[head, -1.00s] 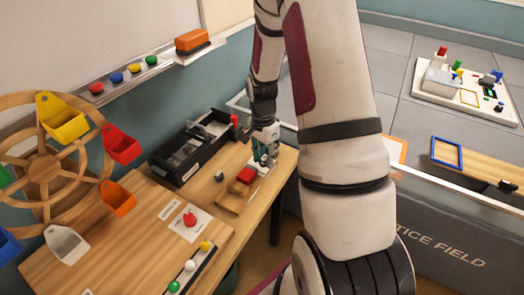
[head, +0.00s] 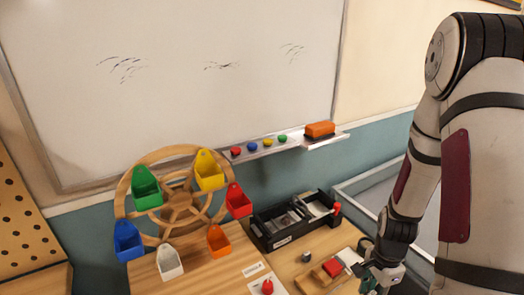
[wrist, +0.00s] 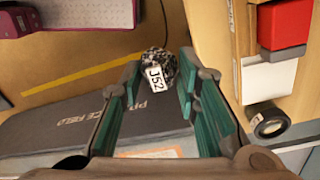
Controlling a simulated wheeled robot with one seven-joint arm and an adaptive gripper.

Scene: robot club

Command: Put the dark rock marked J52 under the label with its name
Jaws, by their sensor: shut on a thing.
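The dark speckled rock (wrist: 160,68) with a white J52 tag is between the fingertips of my gripper (wrist: 158,78) in the wrist view. The teal fingers touch or nearly touch its two sides, and the gripper is shut on it. In the head view my gripper (head: 372,283) is at the lower right, by the right end of the wooden table; the rock cannot be made out there. A small white label (head: 252,269) lies on the table near a white card with a red object; its writing is too small to read.
A black divided tray (head: 290,222) stands at the back of the table. A red block (head: 333,268) on a wooden piece and a small dark cube (head: 305,257) lie near my gripper. A wooden wheel (head: 178,200) with coloured bins stands left. A whiteboard tray (head: 262,150) holds coloured magnets.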

